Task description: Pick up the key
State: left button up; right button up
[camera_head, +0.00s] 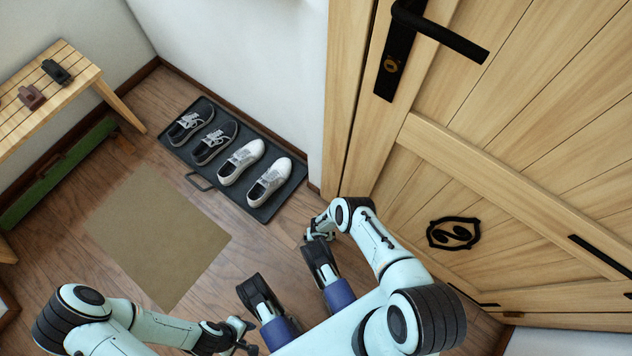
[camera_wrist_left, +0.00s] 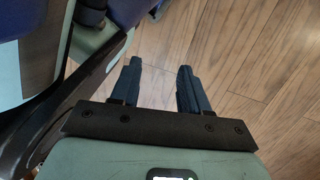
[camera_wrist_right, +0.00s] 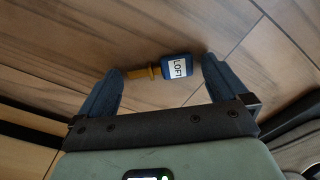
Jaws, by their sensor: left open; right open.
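The key (camera_wrist_right: 140,73) is small and brass-coloured, with a blue tag (camera_wrist_right: 178,66) whose white label reads "LOFT". In the right wrist view it lies on the wooden floor, across the space between the fingertips of my right gripper (camera_wrist_right: 163,72). That gripper is open and empty; the height above the key is hard to tell. In the head view my right gripper (camera_head: 316,232) is low by the door, and I cannot make out the key there. My left gripper (camera_head: 240,338) is open and empty; its fingers (camera_wrist_left: 160,75) show over bare floor in the left wrist view.
A wooden door (camera_head: 490,170) with a black handle stands close on the right. A dark shoe tray (camera_head: 270,207) with two pairs of shoes lies by the wall. A beige mat (camera_head: 158,235) lies on the floor, and a slatted bench (camera_head: 50,95) stands at the left.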

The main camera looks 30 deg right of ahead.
jog(key=c, duration=1)
pick_arm(q)
jog(key=shift+w, duration=0.1)
pick_arm(e)
jog(key=shift+r+p, duration=0.35)
pick_arm(q)
jog(key=w+d+r+t+p, duration=0.2)
jog(key=w+r+t+p, duration=0.35)
jog(key=w+r, duration=0.55)
jog(key=s+d+r+m+g+h+p, duration=0.1)
jog(key=s+d+r+g+p, duration=0.3)
jog(key=s+r+p, duration=0.3)
jog(key=s+d+p, duration=0.1)
jog(key=s, duration=0.1)
jog(key=shift+s+m, duration=0.3)
pick_arm(e)
notch_tip(320, 180, up, 19)
jog(key=shift+r, duration=0.2)
